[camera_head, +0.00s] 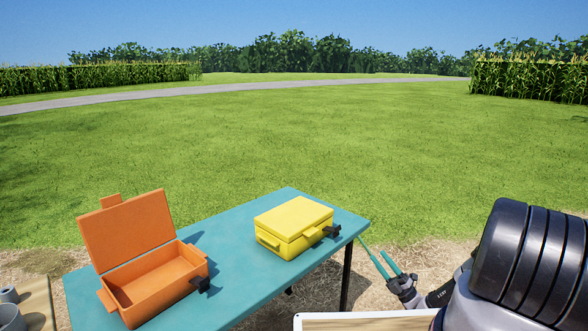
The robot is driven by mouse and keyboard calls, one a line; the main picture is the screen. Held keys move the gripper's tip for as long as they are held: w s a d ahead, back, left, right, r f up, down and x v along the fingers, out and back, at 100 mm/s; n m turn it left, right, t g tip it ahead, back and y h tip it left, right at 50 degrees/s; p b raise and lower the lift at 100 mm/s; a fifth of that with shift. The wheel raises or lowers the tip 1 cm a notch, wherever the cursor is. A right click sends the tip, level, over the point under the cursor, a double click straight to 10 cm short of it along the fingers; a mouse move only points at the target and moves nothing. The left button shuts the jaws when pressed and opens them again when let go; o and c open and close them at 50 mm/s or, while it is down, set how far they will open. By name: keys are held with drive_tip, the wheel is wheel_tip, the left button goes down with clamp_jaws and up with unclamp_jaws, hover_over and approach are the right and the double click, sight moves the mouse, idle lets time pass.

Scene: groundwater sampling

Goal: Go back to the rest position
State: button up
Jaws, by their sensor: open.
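My gripper (378,260) is beside the right end of the teal table, over the bare ground. Its two teal fingers are spread apart with nothing between them. My arm comes in from the lower right, and a large dark ribbed part of my own body fills the right edge.
The teal table (240,285) holds an open, empty-looking orange case (150,285) on the left and a closed yellow case (293,225) on the right. Grey cylinders (9,312) stand at the lower left. A pale-rimmed wooden surface (365,323) shows at the bottom. Open grass lies beyond.

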drive_tip(key=w+a+r+n+g+y, duration=0.1)
drive_tip(key=w+a+r+n+g, duration=0.1)
drive_tip(key=r+n+g, duration=0.6)
drive_tip(key=w+a+r+n+g, duration=0.1)
drive_tip(key=a+r+n+g, duration=0.2)
drive_tip(key=r+n+g, duration=0.45)
drive_tip(key=s+a+r+n+g+h, duration=0.25)
drive_tip(key=r+n+h, duration=0.25)
drive_tip(key=r, duration=0.4)
drive_tip(key=s+a+r+n+g+h, duration=0.25)
drive_tip(key=r+n+h, duration=0.3)
drive_tip(key=r, duration=0.45)
drive_tip(key=s+d+r+n+t+h, duration=0.2)
drive_tip(key=s+r+n+t+h, duration=0.2)
drive_tip(key=s+r, duration=0.7)
drive_tip(key=s+d+r+n+t+h, duration=0.1)
drive_tip(key=s+r+n+t+h, duration=0.4)
drive_tip(key=s, duration=1)
wheel_tip(320, 180, up, 6)
drive_tip(key=n+t, duration=0.2)
drive_tip(key=n, duration=0.2)
drive_tip(key=shift+d, duration=0.4)
drive_tip(key=shift+t, duration=0.25)
